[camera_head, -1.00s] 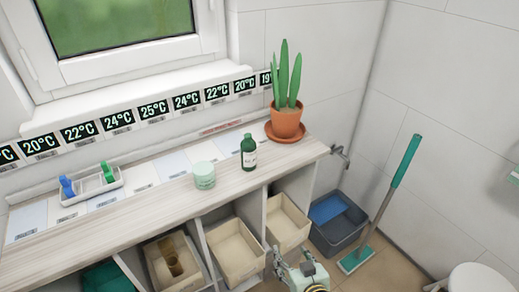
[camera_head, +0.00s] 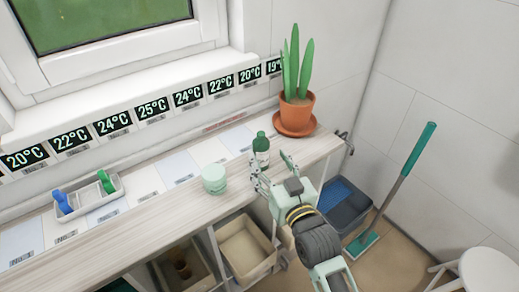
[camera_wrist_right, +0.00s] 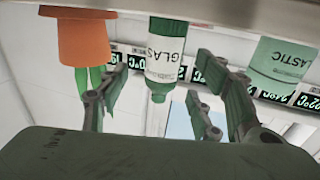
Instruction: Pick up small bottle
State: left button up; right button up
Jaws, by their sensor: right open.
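The small bottle (camera_head: 261,147) is dark green with a pale label and stands upright on the wooden shelf top. My right gripper (camera_head: 271,166) is open and empty, at the shelf's front edge just in front of the bottle. Its lower part is partly hidden by the fingers in the head view. The right wrist view is upside down; there the bottle (camera_wrist_right: 167,50), with "GLAS" lettering, shows beyond the right gripper's (camera_wrist_right: 165,95) spread fingers, between them. I cannot tell whether any finger touches it. My left gripper is in neither view.
A pale green jar (camera_head: 214,179) stands left of the bottle, and a potted plant (camera_head: 297,113) to its right. A white tray (camera_head: 90,197) holds blue and green items further left. Bins (camera_head: 243,250) sit below the shelf top (camera_head: 150,220); a squeegee (camera_head: 405,180) leans at right.

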aim_at(264, 156)
jog(key=shift+w+a+r, duration=0.1)
jog(key=shift+w+a, duration=0.1)
jog(key=shift+w, duration=0.2)
jog(key=x, duration=0.4)
jog(key=shift+w+a+f+p, duration=0.2)
jog(key=shift+f+p, duration=0.1)
jog(key=shift+p, duration=0.1)
jog(key=shift+s, duration=0.1)
jog(key=shift+c, duration=0.2)
jog(key=c, duration=1.3)
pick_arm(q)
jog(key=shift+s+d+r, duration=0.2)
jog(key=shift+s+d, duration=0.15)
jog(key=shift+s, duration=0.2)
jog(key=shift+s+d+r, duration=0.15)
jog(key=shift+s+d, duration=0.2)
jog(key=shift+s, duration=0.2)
pick_arm(e)
jog(key=shift+r, duration=0.1)
